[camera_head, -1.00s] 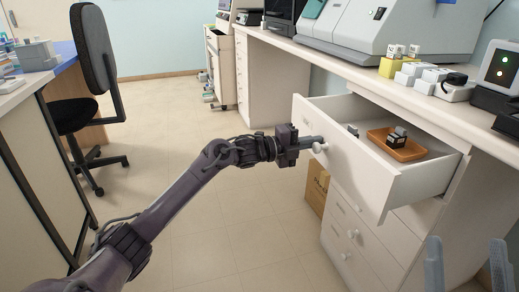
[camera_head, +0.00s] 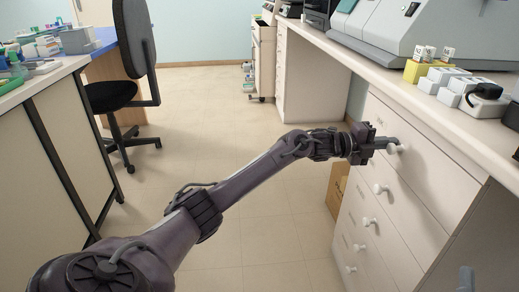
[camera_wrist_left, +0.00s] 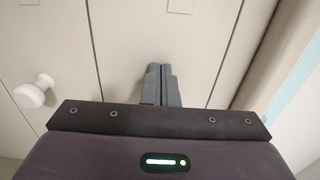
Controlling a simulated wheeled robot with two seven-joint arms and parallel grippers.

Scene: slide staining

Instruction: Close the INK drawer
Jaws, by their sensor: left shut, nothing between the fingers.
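The top drawer (camera_head: 422,165) of the white cabinet is pushed in, its front looking flush with the drawers below. Its white knob (camera_head: 402,149) sticks out at the front. My left gripper (camera_head: 390,143) is shut and empty, its fingertips at the drawer front beside the knob. In the left wrist view the closed fingers (camera_wrist_left: 160,85) point at the pale drawer front, with a white knob (camera_wrist_left: 36,93) to the left. The drawer's contents are hidden.
Several lower drawers (camera_head: 365,225) are shut, with white knobs sticking out. A cardboard box (camera_head: 338,190) stands on the floor beside the cabinet. The counter (camera_head: 410,85) above holds machines and small white and yellow blocks. The floor in the middle is clear; a black chair (camera_head: 130,60) stands at left.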

